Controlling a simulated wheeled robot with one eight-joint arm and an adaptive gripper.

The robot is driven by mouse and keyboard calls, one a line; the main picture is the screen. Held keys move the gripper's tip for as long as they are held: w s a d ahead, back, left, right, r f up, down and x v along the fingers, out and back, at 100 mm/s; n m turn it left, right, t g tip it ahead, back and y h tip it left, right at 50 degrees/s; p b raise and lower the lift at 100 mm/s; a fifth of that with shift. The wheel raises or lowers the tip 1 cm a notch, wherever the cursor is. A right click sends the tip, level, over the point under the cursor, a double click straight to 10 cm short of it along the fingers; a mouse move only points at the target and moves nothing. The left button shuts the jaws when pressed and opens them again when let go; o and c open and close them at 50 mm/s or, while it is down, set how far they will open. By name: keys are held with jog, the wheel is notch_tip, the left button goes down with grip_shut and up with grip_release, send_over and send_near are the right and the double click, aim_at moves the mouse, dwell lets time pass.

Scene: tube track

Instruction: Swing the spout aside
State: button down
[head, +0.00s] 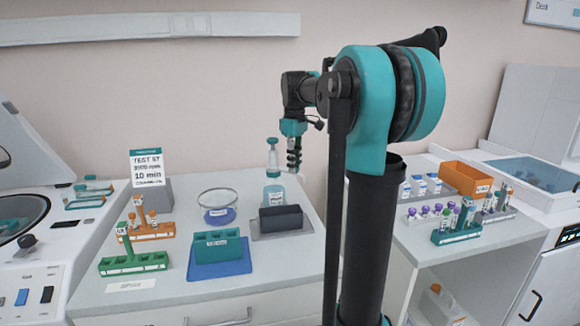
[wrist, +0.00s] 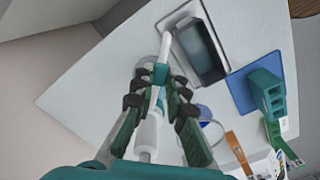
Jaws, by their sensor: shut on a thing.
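A dispenser bottle (head: 273,193) with blue-green liquid stands upright on the counter, with a tall white pump top capped in teal (head: 272,150). My gripper (head: 293,167) reaches down beside the pump top from the right. In the wrist view, my gripper (wrist: 160,78) is shut on the slim white spout (wrist: 164,46), whose outer end points up past the fingertips. The white pump body (wrist: 148,135) lies between the finger bases. The bottle below is mostly hidden by the fingers in the wrist view.
A dark block on a grey tray (head: 281,218) stands close to the bottle. A glass bowl (head: 218,205), a teal rack on a blue mat (head: 219,268), and orange (head: 152,232) and green (head: 134,264) tube racks stand to the left. An instruction sign (head: 147,167) stands behind.

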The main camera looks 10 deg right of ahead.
jog(key=shift+w+d+n, duration=0.55)
jog(key=shift+w+n, duration=0.1)
jog(key=shift+n, duration=0.45)
jog(key=c, duration=1.5)
grip_release()
jog(key=shift+c, duration=0.2)
notch_tip(320, 180, up, 12)
